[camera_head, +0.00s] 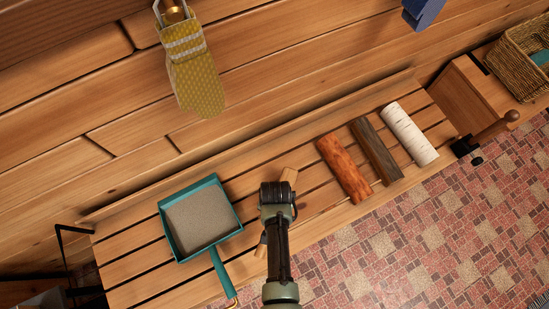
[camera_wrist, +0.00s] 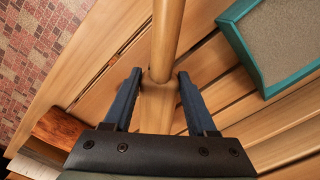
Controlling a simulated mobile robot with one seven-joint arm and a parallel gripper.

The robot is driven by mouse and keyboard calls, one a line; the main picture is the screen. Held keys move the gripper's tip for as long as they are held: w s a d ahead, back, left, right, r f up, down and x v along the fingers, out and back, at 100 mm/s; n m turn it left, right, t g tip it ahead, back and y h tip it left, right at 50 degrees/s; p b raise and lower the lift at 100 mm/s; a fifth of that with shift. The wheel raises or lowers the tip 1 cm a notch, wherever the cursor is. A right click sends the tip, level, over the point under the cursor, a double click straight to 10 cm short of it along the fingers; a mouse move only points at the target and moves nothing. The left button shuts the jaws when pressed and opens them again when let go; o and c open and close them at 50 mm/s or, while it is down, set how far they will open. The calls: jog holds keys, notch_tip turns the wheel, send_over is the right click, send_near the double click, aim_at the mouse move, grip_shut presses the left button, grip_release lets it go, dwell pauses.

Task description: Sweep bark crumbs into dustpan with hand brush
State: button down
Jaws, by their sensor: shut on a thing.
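The teal dustpan (camera_head: 224,267) lies on the slatted bench, its handle toward the front edge and a speckled grey-beige surface inside its rim. Its corner also shows at the upper right of the wrist view (camera_wrist: 246,52). My gripper (camera_head: 277,196) is over the bench just right of the dustpan. In the wrist view its fingers (camera_wrist: 158,88) are on either side of the wooden hand brush (camera_wrist: 167,35), shut on it. In the head view, the brush (camera_head: 289,177) is mostly hidden behind my gripper. Its bristles are not visible. I cannot make out separate bark crumbs.
An orange-brown log (camera_head: 343,169), a dark log (camera_head: 377,150) and a white birch log (camera_head: 410,133) lie right of my gripper. A yellow glove (camera_head: 196,82) hangs on the wall. A wicker basket (camera_head: 518,62) stands far right. Patterned floor (camera_head: 430,240) lies in front.

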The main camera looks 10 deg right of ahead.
notch_tip(320, 180, up, 2)
jog(key=shift+s+r+p, duration=0.15)
jog(key=shift+r+p, duration=0.05)
jog(key=shift+p, duration=0.5)
notch_tip(320, 180, up, 4)
jog(key=p, duration=0.3)
jog(key=shift+f+p, duration=0.1)
jog(key=shift+p, duration=0.25)
